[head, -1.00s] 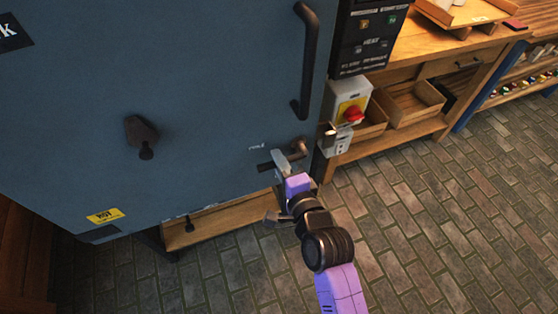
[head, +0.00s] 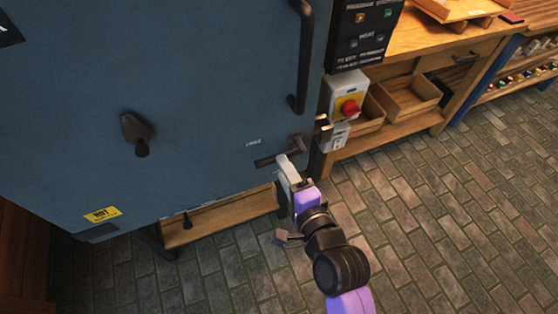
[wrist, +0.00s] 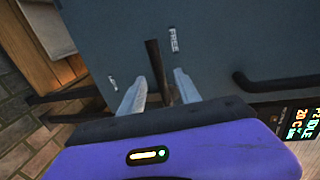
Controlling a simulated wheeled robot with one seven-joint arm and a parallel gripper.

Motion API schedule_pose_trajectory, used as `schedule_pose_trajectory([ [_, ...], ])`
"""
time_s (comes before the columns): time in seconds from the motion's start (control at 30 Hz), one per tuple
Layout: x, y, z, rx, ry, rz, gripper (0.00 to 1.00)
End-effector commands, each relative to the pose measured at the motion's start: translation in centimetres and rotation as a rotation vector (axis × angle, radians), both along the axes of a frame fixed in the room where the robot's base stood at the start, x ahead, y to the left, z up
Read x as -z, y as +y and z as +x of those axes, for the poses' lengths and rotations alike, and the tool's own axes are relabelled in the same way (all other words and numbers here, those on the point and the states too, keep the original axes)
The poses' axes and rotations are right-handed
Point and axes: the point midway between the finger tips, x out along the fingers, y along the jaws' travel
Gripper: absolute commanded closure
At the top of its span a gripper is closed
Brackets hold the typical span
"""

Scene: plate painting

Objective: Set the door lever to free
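The door lever (head: 280,155) is a dark bent bar low on the blue door (head: 200,90), near its right edge. A small white label that appears to read FREE (head: 253,142) is just above it. In the wrist view the lever (wrist: 154,58) runs between the two pale fingers of my gripper (wrist: 160,76), which stand apart with gaps beside the bar. The FREE label (wrist: 174,40) is to its right there. In the head view my gripper (head: 287,168) is at the lever; its far finger is partly hidden.
A grey box with a red knob (head: 348,107) is right of the lever, close to the door edge. A long dark door handle (head: 303,60) is above. A wooden bench (head: 420,110) stands at the right. The brick floor (head: 430,200) in front is clear.

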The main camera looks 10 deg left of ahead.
Motion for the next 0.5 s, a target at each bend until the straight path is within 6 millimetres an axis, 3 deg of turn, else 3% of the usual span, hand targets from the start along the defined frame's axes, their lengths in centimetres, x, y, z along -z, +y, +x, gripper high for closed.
schedule_pose_trajectory([
  [0.2, -0.4, -1.2, -1.8, 0.000, 0.001, 0.000, 0.60],
  [0.5, -0.5, -1.4, -2.0, 0.000, 0.000, 0.000, 0.60],
])
